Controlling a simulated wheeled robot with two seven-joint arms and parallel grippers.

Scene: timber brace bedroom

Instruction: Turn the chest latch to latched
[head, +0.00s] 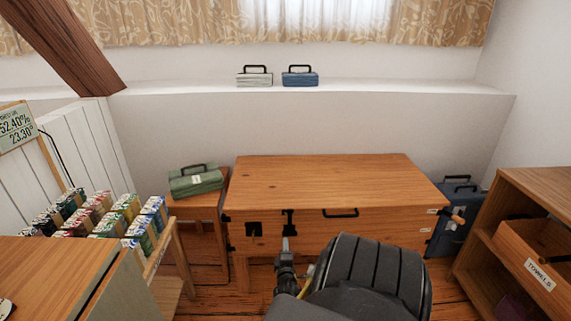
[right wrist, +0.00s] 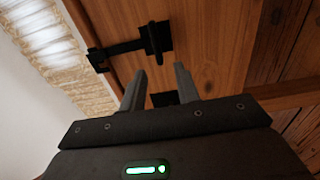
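The wooden chest (head: 320,185) stands against the back wall with its lid down. On its front is the black chest latch (head: 288,222), which in the right wrist view (right wrist: 153,40) shows a raised handle and a bar running to a bracket at the lid edge. A separate black plate (head: 254,229) sits left of it and shows partly between my fingers in the wrist view (right wrist: 163,98). My right gripper (head: 287,243) is at the chest front just below the latch. Its fingers (right wrist: 160,70) are apart and empty, and no contact shows. My left gripper is not in view.
A green case (head: 196,180) lies on a small table left of the chest. A blue case (head: 450,215) stands right of it, by a shelf (head: 545,185) with a towel bin. A rack of coloured boxes (head: 110,215) and a wooden top (head: 50,275) are at left.

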